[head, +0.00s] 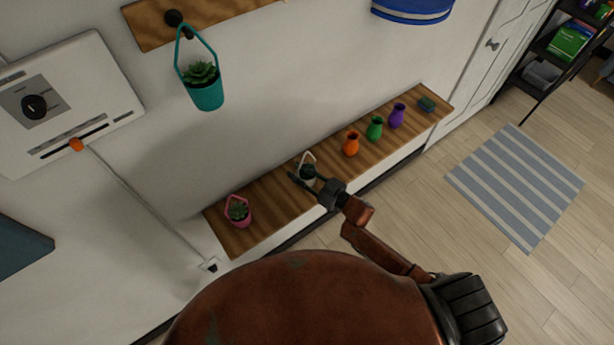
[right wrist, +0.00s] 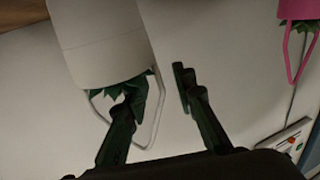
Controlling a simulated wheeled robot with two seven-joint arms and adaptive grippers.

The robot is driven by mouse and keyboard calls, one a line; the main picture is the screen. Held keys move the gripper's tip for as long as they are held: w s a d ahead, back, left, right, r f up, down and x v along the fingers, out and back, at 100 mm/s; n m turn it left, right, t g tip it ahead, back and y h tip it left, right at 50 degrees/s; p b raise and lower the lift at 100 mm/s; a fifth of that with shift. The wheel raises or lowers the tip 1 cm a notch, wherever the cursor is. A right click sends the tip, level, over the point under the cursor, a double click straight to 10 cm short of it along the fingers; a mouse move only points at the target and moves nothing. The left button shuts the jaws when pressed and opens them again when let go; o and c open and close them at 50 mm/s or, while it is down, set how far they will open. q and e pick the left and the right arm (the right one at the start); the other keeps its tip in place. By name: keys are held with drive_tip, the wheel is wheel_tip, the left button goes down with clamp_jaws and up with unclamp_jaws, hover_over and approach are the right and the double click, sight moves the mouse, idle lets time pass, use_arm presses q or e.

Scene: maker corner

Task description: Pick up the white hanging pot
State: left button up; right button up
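The white hanging pot (head: 309,167) stands on the wooden shelf top, with a green plant and a thin white handle. In the right wrist view the white pot (right wrist: 95,40) appears upside down at upper left, its handle loop pointing down. My right gripper (head: 305,179) is at the pot and partly hides it. In the right wrist view my right gripper (right wrist: 157,88) is open. One finger overlaps the plant and handle loop; the other is to the right, with one side of the handle between them in the picture. Contact cannot be told. My left gripper is not in view.
A pink hanging pot (head: 238,212) stands left on the wooden top (head: 270,190). Orange (head: 351,145), green (head: 375,128) and purple (head: 397,116) vases stand to the right. A teal pot (head: 207,95) hangs from a wall peg above. Bare wood lies between pink and white pots.

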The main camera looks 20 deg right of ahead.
clamp_jaws()
drive_tip(key=shift+r, duration=0.1)
idle(0.7)
